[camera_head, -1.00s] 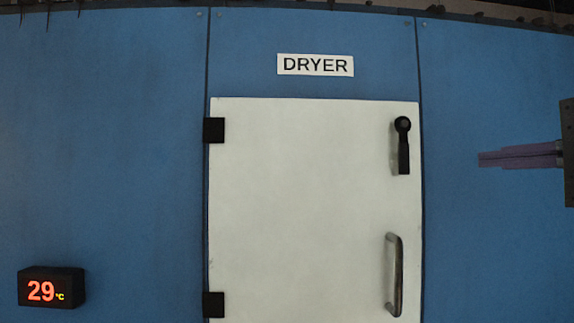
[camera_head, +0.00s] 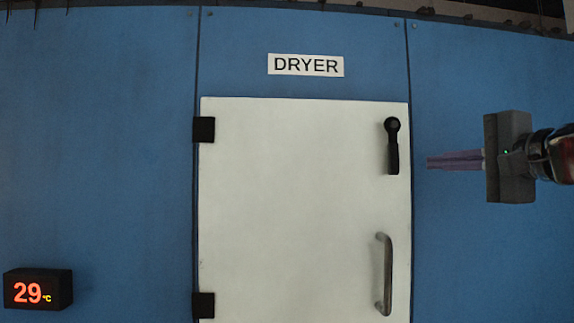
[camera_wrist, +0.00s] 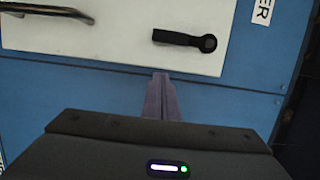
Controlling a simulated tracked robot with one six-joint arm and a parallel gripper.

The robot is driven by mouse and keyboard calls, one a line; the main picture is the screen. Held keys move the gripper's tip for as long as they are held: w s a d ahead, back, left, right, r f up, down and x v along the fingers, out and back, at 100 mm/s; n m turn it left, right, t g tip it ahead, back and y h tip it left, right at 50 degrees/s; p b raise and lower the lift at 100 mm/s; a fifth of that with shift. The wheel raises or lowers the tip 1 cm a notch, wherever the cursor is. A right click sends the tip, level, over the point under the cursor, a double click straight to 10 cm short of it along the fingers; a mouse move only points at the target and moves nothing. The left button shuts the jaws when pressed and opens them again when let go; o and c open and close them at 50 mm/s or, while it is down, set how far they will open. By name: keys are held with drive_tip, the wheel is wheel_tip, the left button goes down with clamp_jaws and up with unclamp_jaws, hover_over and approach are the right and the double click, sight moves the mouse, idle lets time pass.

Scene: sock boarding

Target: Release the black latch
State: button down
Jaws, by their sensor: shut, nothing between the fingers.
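The black latch (camera_head: 392,146) is on the upper right of the white dryer door (camera_head: 290,220). Its lever hangs straight down from a round pivot at the top. In the wrist view the latch (camera_wrist: 184,40) lies sideways, with its pivot to the right. My gripper (camera_head: 430,163) is to the right of the door, level with the lower part of the latch. Its purple fingers are together, empty, and point left toward the latch. In the wrist view the fingertips (camera_wrist: 161,76) are just short of the door's edge in the picture, apart from the latch.
A metal handle (camera_head: 385,274) is on the door below the latch. Black hinges (camera_head: 204,130) are on the door's left side. A DRYER sign (camera_head: 306,65) is above the door. A box display (camera_head: 37,289) reads 29 °C at lower left. The blue wall (camera_head: 480,260) below my gripper is clear.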

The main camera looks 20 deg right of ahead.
sight(393, 147)
drive_tip(key=shift+w+a, duration=0.65)
drive_tip(key=shift+a, duration=0.3)
drive_tip(key=shift+w+a, duration=0.65)
drive_tip(key=shift+a, duration=0.3)
drive_tip(key=shift+w+a+f+m, duration=0.1)
drive_tip(key=shift+a+m, duration=0.1)
drive_tip(key=shift+m, duration=0.1)
